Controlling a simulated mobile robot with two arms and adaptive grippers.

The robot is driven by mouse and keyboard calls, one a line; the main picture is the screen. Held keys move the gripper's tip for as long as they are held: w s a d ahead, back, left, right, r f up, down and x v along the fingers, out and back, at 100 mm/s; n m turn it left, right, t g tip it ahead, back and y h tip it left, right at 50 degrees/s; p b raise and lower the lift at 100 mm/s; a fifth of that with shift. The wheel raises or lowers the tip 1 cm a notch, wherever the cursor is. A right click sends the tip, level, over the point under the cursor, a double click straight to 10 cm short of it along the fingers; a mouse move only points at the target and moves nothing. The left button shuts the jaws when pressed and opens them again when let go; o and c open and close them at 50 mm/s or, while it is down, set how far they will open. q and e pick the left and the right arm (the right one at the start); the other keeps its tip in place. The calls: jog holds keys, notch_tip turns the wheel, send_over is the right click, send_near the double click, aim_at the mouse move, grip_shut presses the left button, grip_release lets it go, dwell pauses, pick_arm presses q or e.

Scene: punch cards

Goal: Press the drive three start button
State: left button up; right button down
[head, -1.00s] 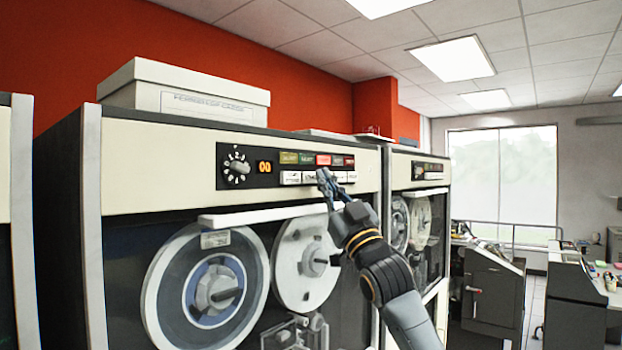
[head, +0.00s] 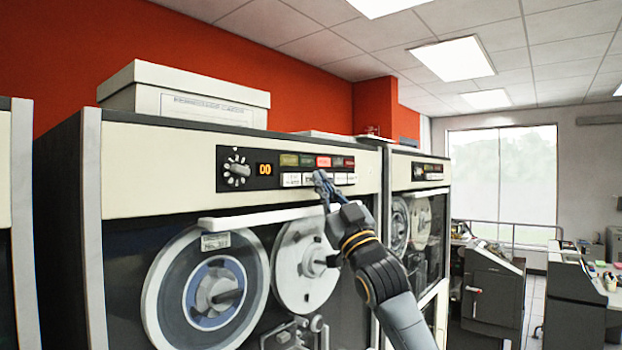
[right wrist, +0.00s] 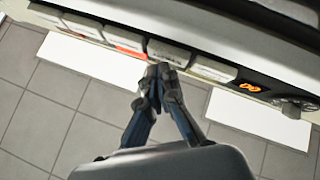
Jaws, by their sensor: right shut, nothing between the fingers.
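The tape drive's control panel (head: 285,168) has a row of white push buttons (head: 291,180) below a row of coloured indicators, with one lit red (head: 323,161). Button labels are too small to read, so I cannot tell which is start. My right gripper (head: 319,177) is shut and empty, its fingertips at the middle of the white row, partly hiding a button there. In the right wrist view, the fingertips (right wrist: 160,76) are close to a white button (right wrist: 168,53); contact is unclear. My left gripper is not in view.
The panel also has a knob (head: 237,169) and an orange display (head: 265,169). A white ledge (head: 260,217) juts out below, above two tape reels (head: 205,292). Another drive (head: 420,200) stands to the right. A box (head: 183,95) sits on top.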

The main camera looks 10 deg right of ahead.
jog(key=shift+w+a+p, duration=0.35)
jog(key=shift+w, duration=0.1)
dwell(0.9)
jog(key=shift+s+d, duration=0.1)
jog(key=shift+s+d+b, duration=0.35)
jog(key=shift+s+d, duration=0.15)
jog(key=shift+s, duration=0.1)
dwell(0.4)
jog(key=s+d, duration=0.1)
jog(key=s, duration=0.1)
jog(key=s+d+b, duration=0.1)
jog(key=s+d, duration=0.1)
dwell(0.3)
jog(key=shift+f, duration=0.1)
dwell(0.5)
